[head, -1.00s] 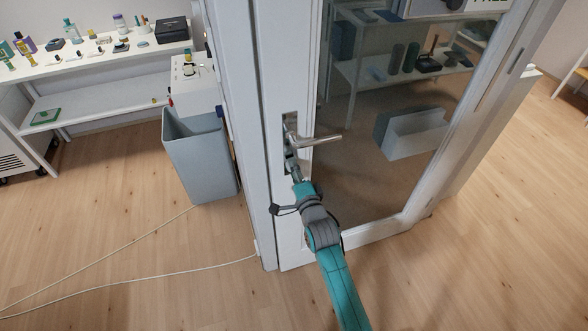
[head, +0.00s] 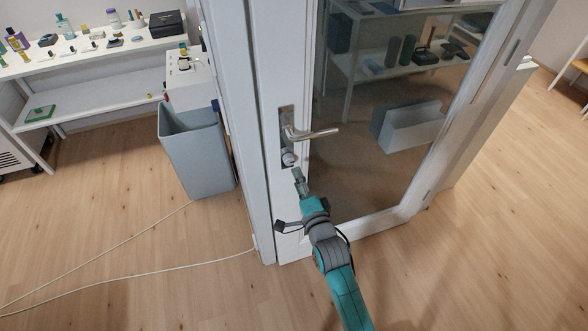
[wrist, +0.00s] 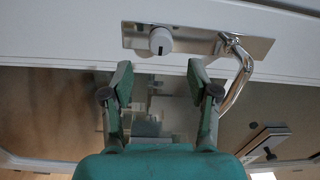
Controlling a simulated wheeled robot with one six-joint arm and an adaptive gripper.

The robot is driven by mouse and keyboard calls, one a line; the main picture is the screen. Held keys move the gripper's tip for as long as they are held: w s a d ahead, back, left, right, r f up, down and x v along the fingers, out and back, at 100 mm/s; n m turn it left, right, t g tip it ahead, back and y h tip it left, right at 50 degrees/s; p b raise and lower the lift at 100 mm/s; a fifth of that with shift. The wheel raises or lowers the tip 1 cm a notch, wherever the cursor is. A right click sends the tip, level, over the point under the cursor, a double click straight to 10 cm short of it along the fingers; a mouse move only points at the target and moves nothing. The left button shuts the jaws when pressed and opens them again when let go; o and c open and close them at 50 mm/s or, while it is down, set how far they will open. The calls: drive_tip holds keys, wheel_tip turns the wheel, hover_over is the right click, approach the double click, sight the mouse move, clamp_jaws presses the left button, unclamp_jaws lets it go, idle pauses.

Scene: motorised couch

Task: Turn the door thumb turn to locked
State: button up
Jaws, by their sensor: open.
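The thumb turn (head: 288,159) is a small pale round knob on the metal lock plate (head: 286,125), below the lever handle (head: 315,133) of the white glazed door. In the wrist view the thumb turn (wrist: 161,41) is a whitish knob with a dark slot mark, and the lever handle (wrist: 240,75) curves off to its right. My gripper (head: 296,173) is just below and right of the knob, apart from it. In the wrist view my gripper (wrist: 159,72) is open and empty, its two teal fingers short of the knob, which lies beyond the gap between them.
A grey bin (head: 198,150) stands left of the door frame. A white shelf (head: 85,47) with small items is behind it. Pale cables (head: 130,275) run over the wooden floor. Behind the glass are shelves and a white box (head: 412,127).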

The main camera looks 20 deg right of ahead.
drive_tip(key=shift+s, duration=2.5)
drive_tip(key=shift+f, duration=0.1)
drive_tip(key=s+f+n+g, duration=0.15)
drive_tip(key=s+n, duration=0.25)
drive_tip(key=s, duration=0.7)
drive_tip(key=s+f+n, duration=0.3)
drive_tip(key=s+n, duration=0.1)
drive_tip(key=s, duration=0.8)
drive_tip(key=s+r+n+g, duration=0.1)
drive_tip(key=s+r+n, duration=0.2)
drive_tip(key=s, duration=0.6)
drive_tip(key=s+r+n+g, duration=0.1)
drive_tip(key=s+r+n, duration=0.3)
drive_tip(key=s, duration=0.6)
drive_tip(key=shift+n, duration=0.7)
